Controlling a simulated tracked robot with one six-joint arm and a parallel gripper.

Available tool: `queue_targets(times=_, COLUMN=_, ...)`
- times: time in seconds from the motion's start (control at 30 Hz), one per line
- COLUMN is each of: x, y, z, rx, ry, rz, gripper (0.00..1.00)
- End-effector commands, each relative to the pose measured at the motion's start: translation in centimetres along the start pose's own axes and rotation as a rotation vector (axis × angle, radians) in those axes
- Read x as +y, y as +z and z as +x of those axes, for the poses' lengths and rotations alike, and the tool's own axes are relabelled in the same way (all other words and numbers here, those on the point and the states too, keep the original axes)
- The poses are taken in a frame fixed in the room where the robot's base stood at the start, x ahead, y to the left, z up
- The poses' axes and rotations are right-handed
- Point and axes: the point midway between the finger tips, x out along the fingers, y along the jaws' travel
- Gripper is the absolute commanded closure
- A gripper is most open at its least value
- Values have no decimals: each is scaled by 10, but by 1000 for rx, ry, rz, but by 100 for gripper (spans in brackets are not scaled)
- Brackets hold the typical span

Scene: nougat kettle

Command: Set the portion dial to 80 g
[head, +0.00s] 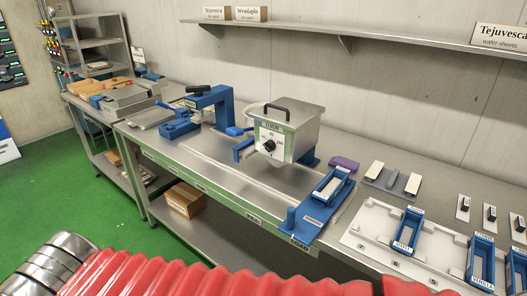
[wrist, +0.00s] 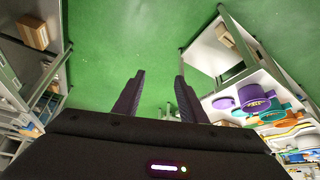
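The portion dial (head: 270,146) is a small black knob on the green front panel of the steel dosing box (head: 293,128) in the head view. Small white marks stand around the knob. They are too small to read, so I cannot tell which portion it points to. The box has a black handle on top and stands over the middle of the steel bench. My gripper (wrist: 160,75) shows in the wrist view with its two dark fingers apart and nothing between them. It is over green floor, away from the dial. The dial is not in the wrist view.
A blue press frame (head: 213,100) stands left of the box. A blue stand with a mould (head: 329,187) is to its right, and a white tray (head: 372,238) with blue moulds lies further right. A shelf (head: 370,38) runs along the wall behind.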

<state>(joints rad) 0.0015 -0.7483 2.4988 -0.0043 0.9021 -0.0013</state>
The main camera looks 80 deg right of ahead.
Motion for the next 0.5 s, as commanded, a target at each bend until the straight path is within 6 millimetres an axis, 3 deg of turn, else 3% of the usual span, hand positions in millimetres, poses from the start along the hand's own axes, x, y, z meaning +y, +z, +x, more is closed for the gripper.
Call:
queue_targets(times=0.13, x=18, y=3, z=6, rx=-39, ry=50, rz=-28, gripper=53)
queue_targets(times=0.27, x=56, y=10, z=16, rx=-125, ry=153, rz=-88, gripper=53)
queue_targets(times=0.5, x=156, y=33, z=23, rx=-394, ry=395, rz=-256, gripper=53)
